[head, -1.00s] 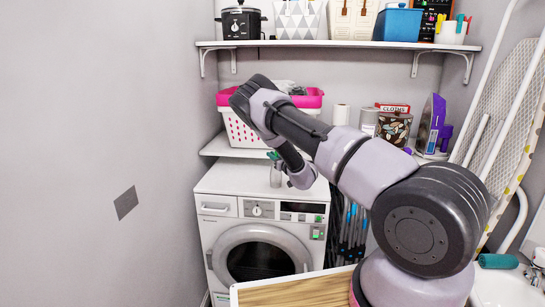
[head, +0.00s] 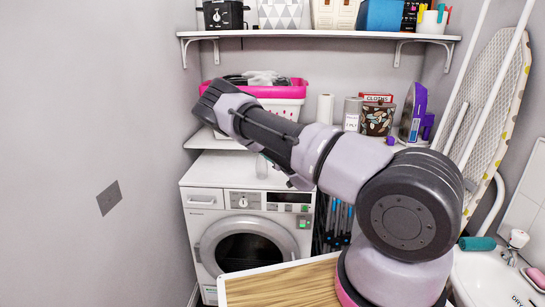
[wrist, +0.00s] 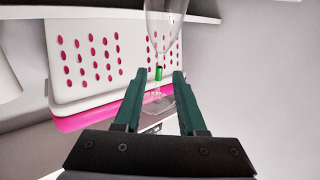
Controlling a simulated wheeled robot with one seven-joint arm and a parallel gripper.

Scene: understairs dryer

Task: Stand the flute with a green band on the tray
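The clear flute (wrist: 165,22) shows in the wrist view, with its green band (wrist: 159,76) on the stem and its foot (wrist: 158,103) nearest me. The basket appears upside down there, so the flute seems inverted, bowl down. In the head view the glass (head: 261,166) shows partly on the white machine's top, behind my arm. My gripper (wrist: 160,73) is open, its two green fingers on either side of the stem near the band, with gaps showing. No tray is clearly identifiable.
A white washer-dryer (head: 245,225) stands below a shelf with a pink-rimmed basket (head: 290,92). A wood-topped surface (head: 285,285) with a white edge is in front. A sink (head: 490,275) and ironing board (head: 495,120) are at right.

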